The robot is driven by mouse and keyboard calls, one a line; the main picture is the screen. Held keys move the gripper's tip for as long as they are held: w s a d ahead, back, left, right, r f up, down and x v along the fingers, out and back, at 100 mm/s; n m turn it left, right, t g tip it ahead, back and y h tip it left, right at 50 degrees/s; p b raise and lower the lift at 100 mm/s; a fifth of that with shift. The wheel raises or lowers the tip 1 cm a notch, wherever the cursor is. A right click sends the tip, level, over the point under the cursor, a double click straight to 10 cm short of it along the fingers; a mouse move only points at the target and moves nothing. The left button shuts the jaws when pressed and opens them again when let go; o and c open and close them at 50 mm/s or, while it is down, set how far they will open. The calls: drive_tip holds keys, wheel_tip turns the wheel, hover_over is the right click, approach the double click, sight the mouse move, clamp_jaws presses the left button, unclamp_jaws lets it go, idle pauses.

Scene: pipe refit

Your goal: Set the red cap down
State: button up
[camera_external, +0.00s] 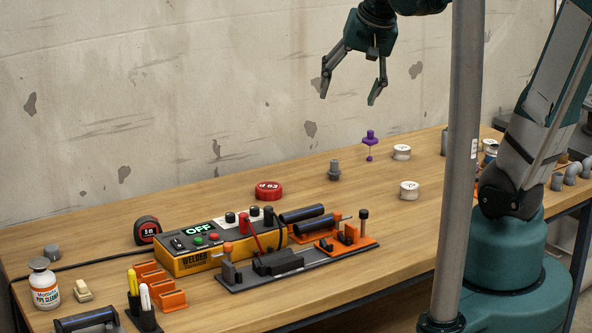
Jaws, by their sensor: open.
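The red cap (269,190) is a short round disc with "d 63" written on it in dark letters. It lies on the wooden table (400,228), behind the yellow welder. My gripper (348,97) hangs high above the back of the table, up and to the right of the red cap. Its two fingers are spread wide, with nothing between them. The gripper is clear of the cap and of everything on the table.
The yellow welder (198,260) reads OFF. A grey clamp rig (290,268) with orange parts and black pipes stands in front. A grey fitting (334,170), a purple tool (370,146) and white rolls (409,190) stand to the right. A grey vertical post (458,170) crosses the view.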

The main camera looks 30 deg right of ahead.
drive_tip(key=s+f+n+t, duration=0.1)
drive_tip(key=s+n+t, duration=0.1)
drive_tip(key=s+n, duration=0.4)
drive_tip(key=shift+s+d+f+n, duration=0.3)
drive_tip(key=shift+s+d+f, duration=0.15)
drive_tip(key=shift+s, duration=1.8)
